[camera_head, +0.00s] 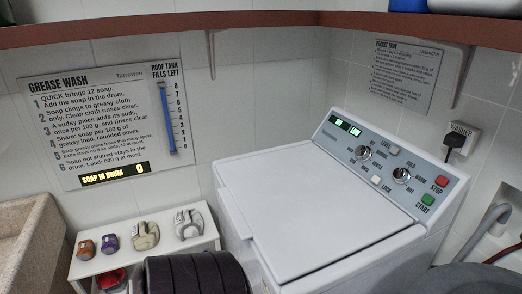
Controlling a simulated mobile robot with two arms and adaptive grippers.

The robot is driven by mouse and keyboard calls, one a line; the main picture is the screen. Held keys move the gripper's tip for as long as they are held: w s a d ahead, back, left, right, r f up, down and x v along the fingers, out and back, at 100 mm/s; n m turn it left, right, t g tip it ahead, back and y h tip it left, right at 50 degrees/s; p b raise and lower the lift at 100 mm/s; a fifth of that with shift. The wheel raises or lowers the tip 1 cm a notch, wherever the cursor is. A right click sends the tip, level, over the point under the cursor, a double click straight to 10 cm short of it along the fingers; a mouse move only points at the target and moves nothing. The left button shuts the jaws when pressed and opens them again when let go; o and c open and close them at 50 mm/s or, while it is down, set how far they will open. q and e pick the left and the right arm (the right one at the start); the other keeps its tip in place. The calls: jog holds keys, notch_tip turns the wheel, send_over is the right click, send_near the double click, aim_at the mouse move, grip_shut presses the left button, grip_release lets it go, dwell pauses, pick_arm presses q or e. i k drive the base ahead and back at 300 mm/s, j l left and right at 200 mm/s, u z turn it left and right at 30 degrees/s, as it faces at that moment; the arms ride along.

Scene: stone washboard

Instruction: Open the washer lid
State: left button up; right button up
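The white washer (405,252) stands at the centre right, turned at an angle. Its flat white lid (310,212) is closed and lies level over the top. A small lip shows on the lid's left edge. The blue-grey control panel (345,149) rises along the back right edge, with lit green displays, two knobs, small buttons marked LEVEL and LOCK, a red STOP button (439,181) and a green START button (428,199). The washer's lower front is out of the picture.
A stone basin (22,235) is far left. A brown wall shelf (260,20) runs above. The space directly over the lid looks clear.

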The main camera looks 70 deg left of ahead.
aim_at(304, 211)
jog(key=u, duration=1.55)
